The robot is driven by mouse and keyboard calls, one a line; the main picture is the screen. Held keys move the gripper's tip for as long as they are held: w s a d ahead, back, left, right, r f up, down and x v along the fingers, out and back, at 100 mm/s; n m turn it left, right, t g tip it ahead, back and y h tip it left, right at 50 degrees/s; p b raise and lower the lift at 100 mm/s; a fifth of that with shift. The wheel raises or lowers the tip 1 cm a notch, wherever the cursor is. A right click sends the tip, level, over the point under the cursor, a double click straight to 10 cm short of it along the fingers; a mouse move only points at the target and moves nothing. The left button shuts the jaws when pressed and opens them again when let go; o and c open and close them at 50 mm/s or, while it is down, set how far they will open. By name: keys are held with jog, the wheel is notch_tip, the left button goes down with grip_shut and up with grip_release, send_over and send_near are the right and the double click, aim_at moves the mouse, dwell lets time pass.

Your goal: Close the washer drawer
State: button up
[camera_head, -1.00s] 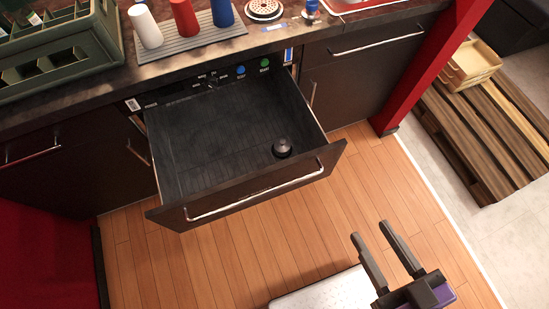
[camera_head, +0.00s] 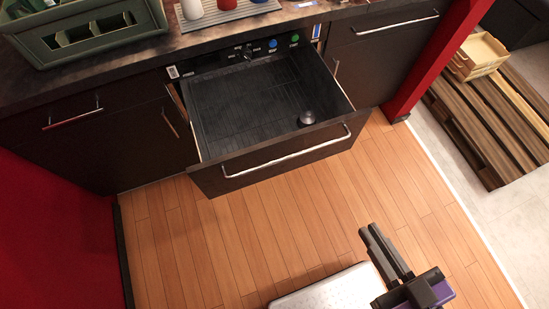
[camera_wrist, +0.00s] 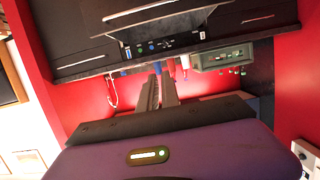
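The washer drawer (camera_head: 240,112) is pulled out from the dark counter front, below a control panel with blue and green buttons. Its front panel has a long silver handle (camera_head: 288,157). In the wrist view the drawer's front (camera_wrist: 165,27) shows at the top, seemingly upside down. My gripper (camera_head: 370,230) is in front of the drawer to the lower right, clear of it. Its two fingers lie close together with nothing seen between them; they also show in the wrist view (camera_wrist: 160,82).
A green crate (camera_head: 85,40) and several cups (camera_head: 192,8) stand on the counter (camera_head: 130,72). A red post (camera_head: 425,65) rises right of the cabinets, with wooden pallets (camera_head: 487,115) beyond it. Wood floor (camera_head: 270,235) in front of the drawer is clear.

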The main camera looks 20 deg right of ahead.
jog(key=shift+m+t+y, duration=0.4)
jog(key=shift+t+y, duration=0.5)
jog(key=w+a+f+b, duration=0.1)
jog(key=f+b, duration=0.1)
jog(key=w+a+f+b, duration=0.1)
jog(key=w+f+b, duration=0.1)
jog(key=b, duration=0.1)
jog(key=w+a+f+b, duration=0.2)
jog(key=f, duration=0.1)
jog(key=shift+w+f+b, duration=0.1)
jog(key=shift+w+b, duration=0.05)
jog(key=shift+b, duration=0.2)
grip_shut()
jog(key=m+t+h+b, duration=0.15)
jog(key=m+b, duration=1.05)
jog(key=m, duration=2.3)
send_near(249, 161)
jog(key=w+p, duration=0.2)
jog(key=w, duration=0.4)
jog(key=shift+w+a, duration=0.15)
jog(key=shift+w, duration=0.25)
jog(key=shift+w, duration=0.1)
